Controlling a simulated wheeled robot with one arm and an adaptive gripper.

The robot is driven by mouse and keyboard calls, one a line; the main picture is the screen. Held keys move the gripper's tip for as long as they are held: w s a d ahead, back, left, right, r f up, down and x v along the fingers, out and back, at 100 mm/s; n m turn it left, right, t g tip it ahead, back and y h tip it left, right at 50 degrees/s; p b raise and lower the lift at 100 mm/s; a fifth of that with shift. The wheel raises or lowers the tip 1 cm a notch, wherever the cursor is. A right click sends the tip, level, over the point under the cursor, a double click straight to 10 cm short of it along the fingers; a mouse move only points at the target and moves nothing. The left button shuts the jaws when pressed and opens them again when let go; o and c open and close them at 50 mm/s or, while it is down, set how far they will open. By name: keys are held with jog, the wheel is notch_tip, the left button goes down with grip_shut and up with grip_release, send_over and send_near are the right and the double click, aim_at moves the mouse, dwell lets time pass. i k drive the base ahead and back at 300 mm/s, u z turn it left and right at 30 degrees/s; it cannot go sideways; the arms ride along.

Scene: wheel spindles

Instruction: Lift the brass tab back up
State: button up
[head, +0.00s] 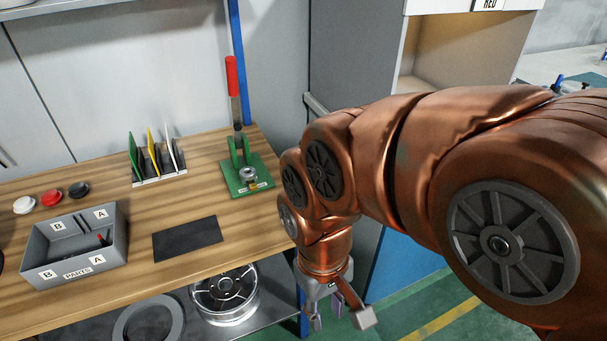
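A green fixture (262,168) stands at the back right of the wooden bench, with an upright red-handled lever (232,78). A round grey metal part (247,174) sits low on its base. A small brass-coloured piece (254,185), which looks like the brass tab, shows at the front of the base by a label. It is too small to tell its exact angle. My gripper (340,312) hangs past the right end of the bench, pointing down, well apart from the fixture. Its fingers are spread and nothing shows between them.
A grey parts box (76,276), a dark mat (188,239) and a rack (160,181) with coloured plates stand on the bench. White, red and black discs (51,197) lie at left. A spoked wheel (225,296) sits on the shelf below. A blue post (238,60) rises behind the fixture.

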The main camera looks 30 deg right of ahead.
aim_at(252, 187)
jog(key=u, duration=0.2)
jog(key=k, duration=0.5)
jog(key=u, duration=1.05)
jog(key=i, duration=1.1)
jog(key=z, duration=0.8)
